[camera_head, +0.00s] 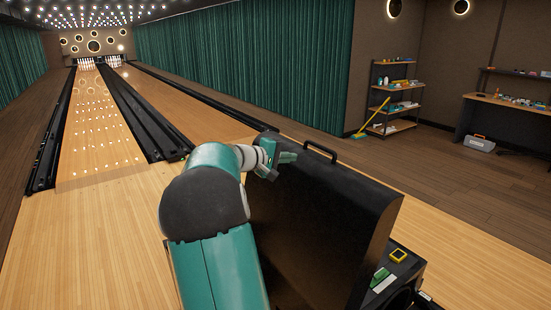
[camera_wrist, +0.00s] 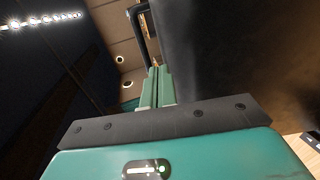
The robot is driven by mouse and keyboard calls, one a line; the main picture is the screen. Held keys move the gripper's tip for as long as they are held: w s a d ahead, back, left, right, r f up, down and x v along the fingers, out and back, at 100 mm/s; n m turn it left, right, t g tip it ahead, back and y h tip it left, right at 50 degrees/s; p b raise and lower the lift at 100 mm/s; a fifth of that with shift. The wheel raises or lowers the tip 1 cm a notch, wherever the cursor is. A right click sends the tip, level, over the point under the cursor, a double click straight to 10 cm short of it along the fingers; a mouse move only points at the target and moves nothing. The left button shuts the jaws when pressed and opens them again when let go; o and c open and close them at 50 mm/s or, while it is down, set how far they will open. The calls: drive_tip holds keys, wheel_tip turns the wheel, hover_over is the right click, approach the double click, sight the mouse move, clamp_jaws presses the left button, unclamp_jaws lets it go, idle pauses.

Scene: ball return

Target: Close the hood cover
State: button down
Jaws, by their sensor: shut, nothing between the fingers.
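The hood cover (camera_head: 330,220) is a large dark panel that stands raised and tilted over the ball return (camera_head: 405,268). Its black handle (camera_head: 320,151) sticks up from the top edge. My gripper (camera_head: 288,157) is at the upper left edge of the cover, left of the handle; whether it touches the cover I cannot tell. In the wrist view, my gripper's green fingers (camera_wrist: 157,85) are together and empty. The dark cover (camera_wrist: 225,50) fills the right side there, and the black handle (camera_wrist: 139,20) shows just beyond the fingertips. My arm hides the cover's lower left part.
The ball return's exposed top holds a yellow-framed square part (camera_head: 398,255) and a green part (camera_head: 381,274). Bowling lanes (camera_head: 100,130) run off to the left. A shelf (camera_head: 395,95), a yellow broom (camera_head: 371,118) and a workbench (camera_head: 505,105) stand far off at the right.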

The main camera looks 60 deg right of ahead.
sight(304, 157)
drive_tip(key=x, duration=0.3)
drive_tip(key=shift+d, duration=0.1)
drive_tip(key=shift+s+d, duration=0.1)
